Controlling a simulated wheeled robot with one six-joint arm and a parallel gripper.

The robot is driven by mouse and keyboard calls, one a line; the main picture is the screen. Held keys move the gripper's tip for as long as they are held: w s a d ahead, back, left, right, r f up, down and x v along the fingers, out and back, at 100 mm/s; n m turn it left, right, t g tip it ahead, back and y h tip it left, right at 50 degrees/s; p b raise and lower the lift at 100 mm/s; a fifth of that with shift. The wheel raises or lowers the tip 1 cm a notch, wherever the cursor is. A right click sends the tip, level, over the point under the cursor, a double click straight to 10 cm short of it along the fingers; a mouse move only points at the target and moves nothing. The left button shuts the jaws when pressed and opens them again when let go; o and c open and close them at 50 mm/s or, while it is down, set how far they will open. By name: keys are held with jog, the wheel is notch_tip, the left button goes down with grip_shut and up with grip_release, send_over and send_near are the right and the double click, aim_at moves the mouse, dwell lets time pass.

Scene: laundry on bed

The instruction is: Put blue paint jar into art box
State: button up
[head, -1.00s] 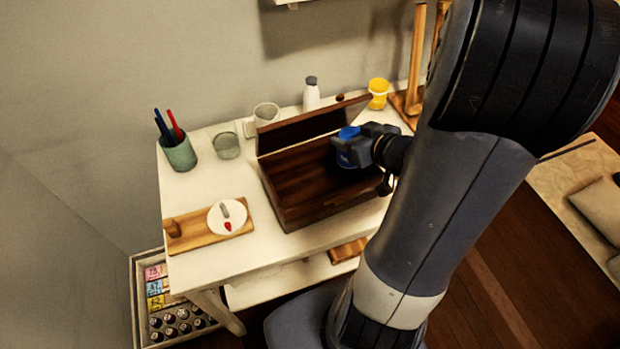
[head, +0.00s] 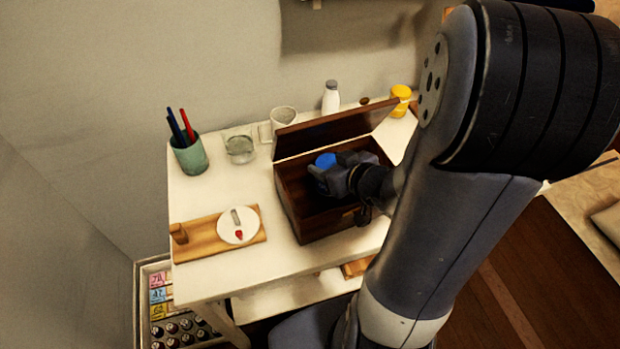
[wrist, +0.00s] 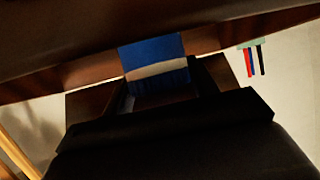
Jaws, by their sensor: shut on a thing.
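The art box (head: 310,222) is a dark brown wooden box on the white table, its lid open and leaning back. The blue paint jar (head: 325,160) is held in my gripper (head: 328,176), inside the box opening in the head view. My gripper is shut on the jar. The wrist view shows the blue jar (wrist: 152,52) with a pale band between my fingers, with brown wood around it. The lower part of the jar is hidden in the head view, so I cannot tell whether it touches the box floor.
A green cup with pens (head: 190,155), a clear glass (head: 240,150), a white mug (head: 283,118), a white bottle (head: 331,98) and a yellow jar (head: 400,101) stand around the box. A wooden board (head: 200,240) with a white palette (head: 238,226) lies at the left.

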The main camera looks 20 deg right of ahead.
jog(key=shift+w+a+f, duration=0.15)
jog(key=shift+a+f, duration=0.2)
jog(key=shift+a, duration=0.35)
jog(key=shift+w+a+f+b, duration=0.2)
jog(key=shift+a+f+b, duration=0.45)
jog(key=shift+a, duration=0.1)
jog(key=shift+w+a+f+b, duration=0.15)
jog(key=shift+a+f+b, duration=0.35)
jog(key=shift+a+b, duration=0.2)
jog(key=shift+f, duration=0.1)
jog(key=shift+f, duration=0.15)
jog(key=o, duration=1.1)
jog(key=shift+o, duration=0.2)
